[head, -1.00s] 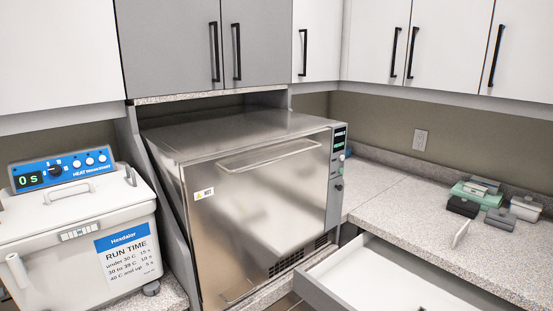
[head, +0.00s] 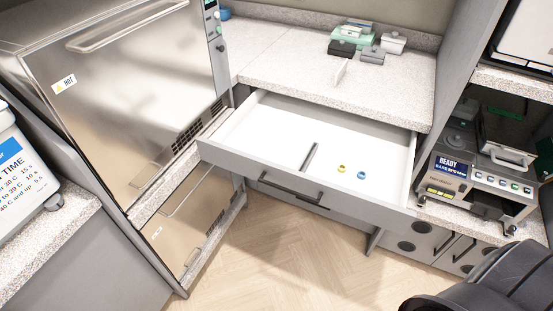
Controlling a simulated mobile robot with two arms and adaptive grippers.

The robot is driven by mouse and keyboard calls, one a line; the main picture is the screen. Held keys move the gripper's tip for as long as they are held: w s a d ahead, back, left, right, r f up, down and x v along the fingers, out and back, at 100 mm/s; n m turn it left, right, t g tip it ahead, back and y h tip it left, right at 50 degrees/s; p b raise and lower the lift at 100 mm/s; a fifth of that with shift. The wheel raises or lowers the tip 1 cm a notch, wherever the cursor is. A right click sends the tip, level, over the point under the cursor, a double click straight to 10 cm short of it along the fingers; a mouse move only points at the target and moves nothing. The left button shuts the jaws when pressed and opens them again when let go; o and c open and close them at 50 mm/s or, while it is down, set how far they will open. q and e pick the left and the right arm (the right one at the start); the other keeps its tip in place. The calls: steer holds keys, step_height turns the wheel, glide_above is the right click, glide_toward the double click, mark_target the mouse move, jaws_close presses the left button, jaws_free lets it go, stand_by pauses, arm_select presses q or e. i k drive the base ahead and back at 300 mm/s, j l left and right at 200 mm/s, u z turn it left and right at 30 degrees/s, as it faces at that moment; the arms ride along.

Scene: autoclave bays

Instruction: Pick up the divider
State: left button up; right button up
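Two thin pieces could be the divider, and I cannot tell which it is. A thin white plate (head: 340,72) stands on edge on the speckled counter, near its front edge. A dark grey bar (head: 309,157) lies in the open white drawer (head: 262,125), towards its front and left of two small rings. Neither of my grippers shows in the head view. A dark rounded shape at the lower right may be part of my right arm, but no fingers are visible.
A yellow ring (head: 341,168) and a blue ring (head: 362,174) lie in the drawer. Several small boxes (head: 372,55) sit at the back of the counter (head: 275,45). A steel autoclave (head: 140,95) stands left, a device reading READY (head: 480,180) right. The drawer juts over open floor.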

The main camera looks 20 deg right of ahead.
mark_target(342, 70)
steer(key=z, duration=1.4)
